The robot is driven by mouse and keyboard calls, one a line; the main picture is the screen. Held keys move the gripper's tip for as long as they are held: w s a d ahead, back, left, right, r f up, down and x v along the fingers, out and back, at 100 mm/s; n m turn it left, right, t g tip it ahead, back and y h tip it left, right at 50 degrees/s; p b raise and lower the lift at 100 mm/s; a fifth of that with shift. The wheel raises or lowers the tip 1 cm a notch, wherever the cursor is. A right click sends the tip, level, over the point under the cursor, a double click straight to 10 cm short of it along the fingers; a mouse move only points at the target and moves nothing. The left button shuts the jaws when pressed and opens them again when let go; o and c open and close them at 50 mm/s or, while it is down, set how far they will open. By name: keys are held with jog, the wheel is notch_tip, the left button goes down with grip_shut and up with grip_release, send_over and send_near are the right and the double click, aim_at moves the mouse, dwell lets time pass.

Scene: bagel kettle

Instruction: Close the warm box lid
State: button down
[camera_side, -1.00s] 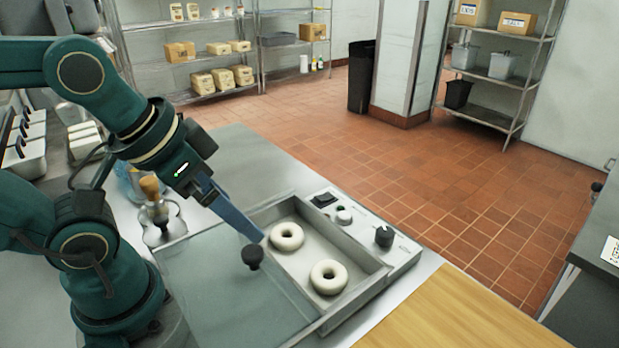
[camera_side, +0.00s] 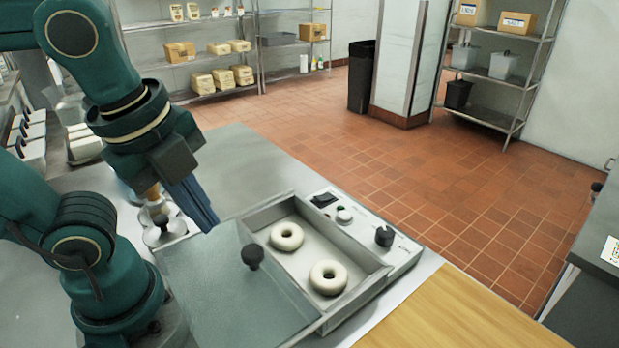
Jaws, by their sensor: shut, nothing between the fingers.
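The warm box (camera_side: 365,300) is an open grey metal tray-like box on the counter. Two pale bagels, a rear one (camera_side: 287,237) and a front one (camera_side: 328,277), lie inside and are uncovered. The see-through lid (camera_side: 215,285) lies flat at the box's left side, and the bagel part of the box is open. A black knob (camera_side: 253,256) stands up from the lid near its right edge. My gripper (camera_side: 208,226) is shut and empty, at the back left of the knob and apart from it, over the lid's rear edge.
A control panel with a black dial (camera_side: 384,236) runs along the box's right side. A wooden-handled tool (camera_side: 155,205) stands behind my gripper on the left. A wooden board (camera_side: 470,310) lies at front right. The metal counter (camera_side: 245,160) behind the box is clear.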

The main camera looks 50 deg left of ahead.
jog(key=m, duration=0.4)
jog(key=m+g, duration=0.1)
jog(key=m, duration=1)
send_near(246, 277)
jog(key=shift+y, duration=0.3)
jog(key=f, duration=0.1)
jog(key=s+d+f, duration=0.1)
jog(key=s+f, duration=0.1)
jog(key=shift+s+d+f, duration=0.2)
jog(key=shift+d+f, duration=0.1)
jog(key=shift+d, duration=0.05)
jog(key=shift+w+a+f, duration=0.1)
jog(key=shift+w+a, duration=0.3)
jog(key=shift+w, duration=0.4)
jog(key=shift+w+a+f, duration=0.1)
jog(key=shift+w+a, duration=0.25)
jog(key=shift+w, duration=0.4)
jog(key=w, duration=1.5)
jog(key=shift+w, duration=0.1)
